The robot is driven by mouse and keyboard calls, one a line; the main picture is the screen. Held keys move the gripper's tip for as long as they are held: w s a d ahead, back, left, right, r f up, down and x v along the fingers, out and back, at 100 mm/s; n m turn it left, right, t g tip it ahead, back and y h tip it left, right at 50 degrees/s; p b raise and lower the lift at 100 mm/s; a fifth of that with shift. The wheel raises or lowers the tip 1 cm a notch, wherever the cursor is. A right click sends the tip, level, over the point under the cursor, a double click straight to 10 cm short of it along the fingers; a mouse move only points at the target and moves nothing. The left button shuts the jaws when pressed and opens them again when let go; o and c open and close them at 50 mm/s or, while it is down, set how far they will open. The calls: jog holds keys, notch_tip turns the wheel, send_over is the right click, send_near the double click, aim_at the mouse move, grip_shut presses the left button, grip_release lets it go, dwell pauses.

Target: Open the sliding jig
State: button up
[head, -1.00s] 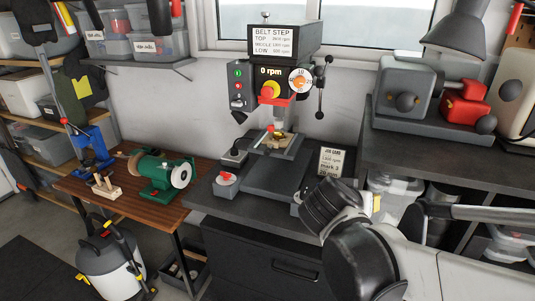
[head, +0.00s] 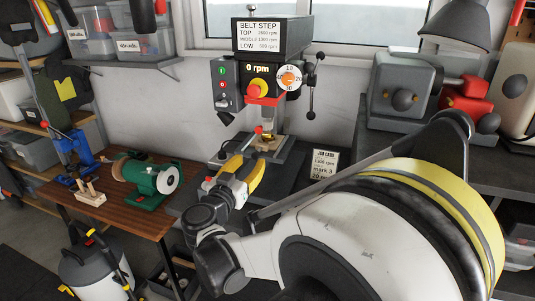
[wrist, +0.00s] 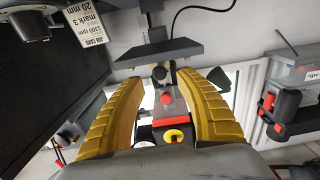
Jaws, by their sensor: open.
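The sliding jig (head: 270,146) sits at the drill press under the spindle, with a brass-coloured part on it. A thin upright with a red tip (head: 259,130) stands at its left side. My gripper (head: 246,168) has yellow fingers and is in front of the jig, pointing toward it. In the wrist view the two fingers (wrist: 168,100) are wide apart with nothing held between them. A red knob (wrist: 167,97) shows in the gap beyond them; I cannot tell whether it is the jig's. The fingers and arm hide part of the press's base.
The drill press head (head: 268,60) reads 0 rpm and hangs above the jig. A job card (head: 325,163) stands to the right. A green bench grinder (head: 143,178) is on the wooden bench at left.

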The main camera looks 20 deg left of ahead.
aim_at(254, 156)
jog(key=w, duration=0.4)
jog(key=shift+w+d+b, duration=0.15)
jog(key=shift+d+b, duration=0.05)
jog(key=shift+b, duration=0.2)
grip_shut()
